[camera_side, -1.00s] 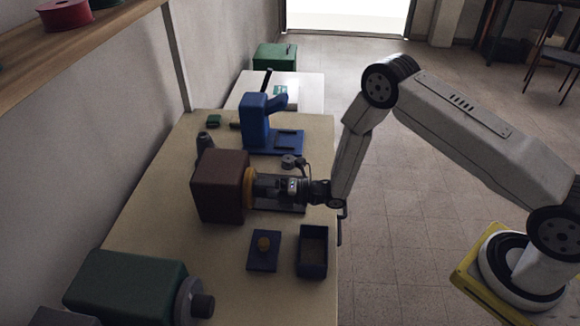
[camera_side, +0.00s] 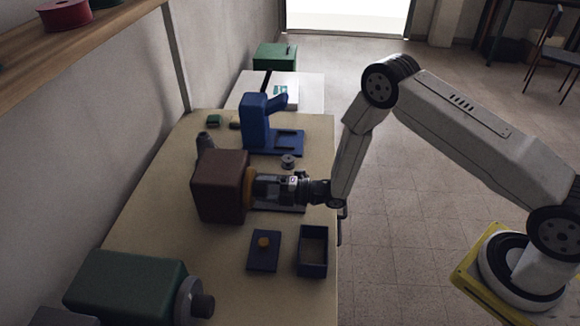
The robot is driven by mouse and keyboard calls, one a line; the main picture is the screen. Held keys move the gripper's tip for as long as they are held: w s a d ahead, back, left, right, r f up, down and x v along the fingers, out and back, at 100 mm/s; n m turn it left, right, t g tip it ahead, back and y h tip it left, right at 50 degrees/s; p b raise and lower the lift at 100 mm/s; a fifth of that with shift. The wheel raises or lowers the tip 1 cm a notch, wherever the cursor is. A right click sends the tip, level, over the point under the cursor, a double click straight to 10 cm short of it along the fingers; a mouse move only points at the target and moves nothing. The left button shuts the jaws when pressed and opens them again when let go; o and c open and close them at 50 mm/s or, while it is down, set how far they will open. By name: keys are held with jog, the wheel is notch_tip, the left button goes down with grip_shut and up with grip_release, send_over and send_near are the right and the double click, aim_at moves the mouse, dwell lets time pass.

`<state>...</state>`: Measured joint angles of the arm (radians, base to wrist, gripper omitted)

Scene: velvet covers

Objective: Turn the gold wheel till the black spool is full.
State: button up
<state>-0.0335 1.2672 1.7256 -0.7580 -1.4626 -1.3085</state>
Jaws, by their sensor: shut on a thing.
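The gold wheel (camera_side: 249,188) is on the right face of a brown box-shaped machine (camera_side: 219,186) on the table, seen edge-on. My gripper (camera_side: 259,188) reaches in from the right, level, and is shut on the gold wheel; its fingertips partly hide the rim. A small dark grey, spool-like piece (camera_side: 289,161) stands just behind my gripper. I cannot tell for sure whether it is the black spool or how much is wound on it.
A blue machine (camera_side: 256,125) stands behind. A green machine (camera_side: 130,287) stands front left.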

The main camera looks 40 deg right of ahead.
jog(key=o, duration=1.3)
jog(key=shift+v, duration=3.95)
